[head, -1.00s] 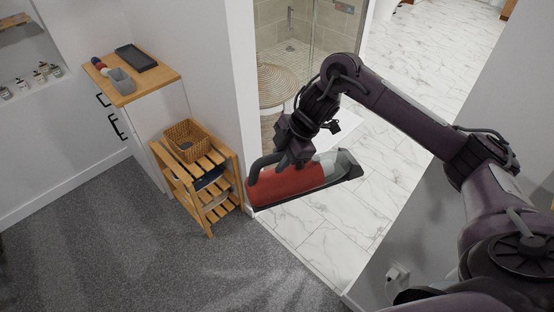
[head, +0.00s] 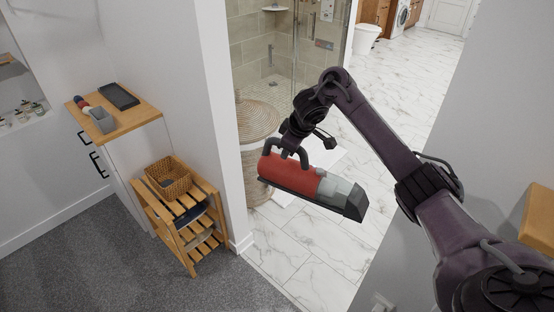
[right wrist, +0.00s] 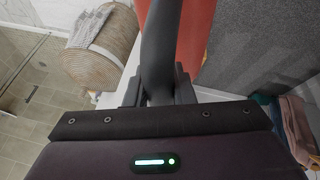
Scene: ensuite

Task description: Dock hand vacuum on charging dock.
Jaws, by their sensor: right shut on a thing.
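The hand vacuum (head: 289,175) has a red body, a dark curved handle and a clear grey nozzle end pointing right. My right gripper (head: 290,151) is shut on its handle and holds it in the air, in front of the doorway. In the right wrist view, the dark handle (right wrist: 158,50) passes between the fingers of my right gripper (right wrist: 158,92), with the red body (right wrist: 196,35) beyond. The charging dock cannot be made out in these frames. My left gripper is not in view.
A slatted wooden shelf (head: 206,234) with a wicker basket (head: 168,181) stands left of the doorway. Behind it is a white cabinet with a wooden top (head: 142,108). A round woven basket (head: 257,122) stands past the door edge. The marble floor (head: 300,254) is open.

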